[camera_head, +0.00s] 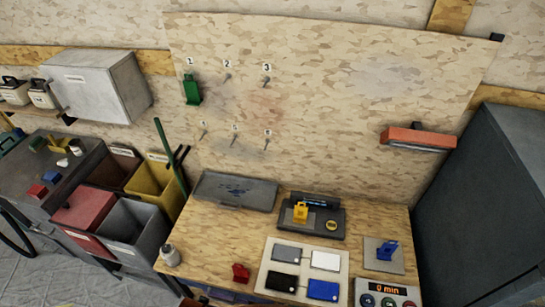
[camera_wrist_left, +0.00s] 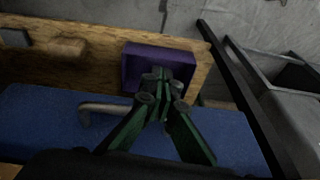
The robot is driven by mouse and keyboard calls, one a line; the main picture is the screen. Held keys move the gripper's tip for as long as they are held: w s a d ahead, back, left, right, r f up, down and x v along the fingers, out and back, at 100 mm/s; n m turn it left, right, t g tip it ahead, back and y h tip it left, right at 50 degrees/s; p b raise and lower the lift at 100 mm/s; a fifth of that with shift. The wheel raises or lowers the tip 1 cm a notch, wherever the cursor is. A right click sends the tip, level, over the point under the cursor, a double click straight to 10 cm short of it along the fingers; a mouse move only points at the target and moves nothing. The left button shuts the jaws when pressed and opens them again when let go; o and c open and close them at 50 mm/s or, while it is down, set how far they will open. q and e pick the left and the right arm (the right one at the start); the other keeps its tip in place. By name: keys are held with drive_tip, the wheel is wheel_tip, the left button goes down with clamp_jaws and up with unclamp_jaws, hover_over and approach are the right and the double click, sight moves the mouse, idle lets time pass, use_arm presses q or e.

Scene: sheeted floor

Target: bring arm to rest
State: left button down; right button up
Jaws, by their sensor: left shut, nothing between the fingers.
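My left gripper (camera_wrist_left: 162,82) shows in the left wrist view, with its dark fingertips together and its green finger links spreading toward the camera. It is shut and empty. Its tips appear in front of a purple box-like part (camera_wrist_left: 185,62) on a wooden edge; I cannot tell whether they touch it. A blue drawer-like front (camera_wrist_left: 40,125) with a metal handle (camera_wrist_left: 115,107) lies behind and below the fingers. I cannot make out my left gripper clearly in the head view. My right gripper is in neither view.
The wooden workbench (camera_head: 225,225) holds a grey tray (camera_head: 235,190), a dark device with a yellow item (camera_head: 300,212), a card board (camera_head: 265,268), a red item (camera_head: 241,273) and a blue item (camera_head: 387,250). Bins (camera_head: 150,185) stand left; a dark cabinet (camera_head: 490,190) stands right.

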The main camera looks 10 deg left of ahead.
use_arm(q)
drive_tip(key=s+f+b, duration=0.1)
drive_tip(key=s+f, duration=0.2)
drive_tip(key=f, duration=0.4)
drive_tip(key=s+f+g+b, duration=0.1)
drive_tip(key=s+f, duration=0.2)
drive_tip(key=f, duration=0.5)
drive_tip(key=s+f+b, duration=0.1)
drive_tip(key=s+f, duration=0.2)
drive_tip(key=f, duration=0.4)
drive_tip(key=s+f+g+b, duration=0.1)
drive_tip(key=s+f+b, duration=0.1)
drive_tip(key=s+f, duration=0.9)
drive_tip(key=s, duration=0.2)
drive_tip(key=shift+s+f+m+b, duration=0.2)
drive_tip(key=shift+s+m+b, duration=0.1)
drive_tip(key=shift+s+m, duration=0.1)
drive_tip(key=shift+d, duration=0.1)
